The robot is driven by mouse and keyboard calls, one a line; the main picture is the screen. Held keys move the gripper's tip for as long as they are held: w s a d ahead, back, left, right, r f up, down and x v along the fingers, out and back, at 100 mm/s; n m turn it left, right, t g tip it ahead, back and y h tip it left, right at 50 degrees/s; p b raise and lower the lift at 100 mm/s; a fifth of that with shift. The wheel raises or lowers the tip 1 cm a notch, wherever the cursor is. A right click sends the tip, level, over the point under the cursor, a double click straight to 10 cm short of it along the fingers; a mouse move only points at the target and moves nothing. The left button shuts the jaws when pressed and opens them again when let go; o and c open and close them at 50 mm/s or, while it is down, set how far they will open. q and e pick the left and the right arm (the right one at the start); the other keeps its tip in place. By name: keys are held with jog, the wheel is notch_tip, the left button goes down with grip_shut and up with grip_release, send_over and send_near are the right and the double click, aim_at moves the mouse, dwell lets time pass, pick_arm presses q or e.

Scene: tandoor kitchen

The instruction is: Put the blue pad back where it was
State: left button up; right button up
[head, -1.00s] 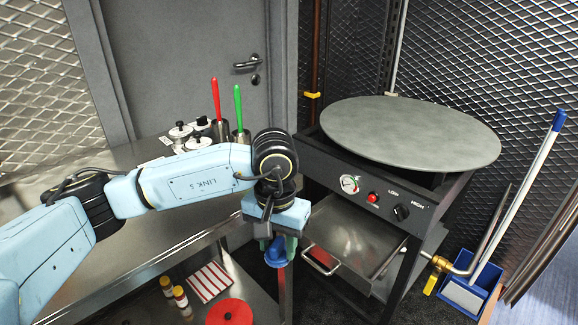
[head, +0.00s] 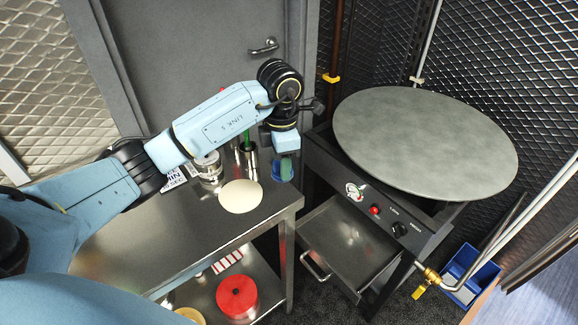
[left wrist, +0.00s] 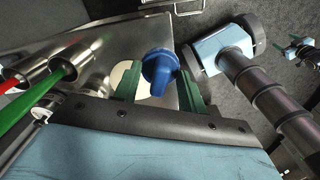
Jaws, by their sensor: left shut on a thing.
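The blue pad (head: 287,171) is a rounded blue piece held between the green fingers of my left gripper (head: 282,169), up in the air by the far right corner of the steel table. In the left wrist view the pad (left wrist: 160,72) sits between the two fingers (left wrist: 160,86), with a cream disc partly hidden behind it. The pad's underside is hidden. What seems to be my right gripper (left wrist: 298,50) shows small at the right edge of the left wrist view; its fingers are too small to judge.
The steel table (head: 160,245) carries the cream disc (head: 240,196), pots (head: 208,166) and a cup with a green-handled tool (head: 246,157). A red round thing (head: 237,296) is on the lower shelf. The griddle (head: 425,143) stands right, above an open drawer (head: 345,245).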

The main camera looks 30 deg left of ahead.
pick_arm(q)
jog(key=n, duration=0.1)
jog(key=w+a+r+n+p, duration=0.1)
jog(key=n, duration=0.2)
jog(key=shift+w+a+r+p, duration=0.25)
jog(key=shift+w+r+p, duration=0.05)
jog(key=shift+w+p, duration=0.1)
jog(key=shift+f, duration=0.4)
jog(key=shift+n, duration=0.3)
notch_tip(320, 180, down, 4)
jog(key=shift+f, duration=2.6)
jog(key=shift+f, duration=0.1)
jog(key=o, duration=0.9)
jog(key=shift+o, duration=0.2)
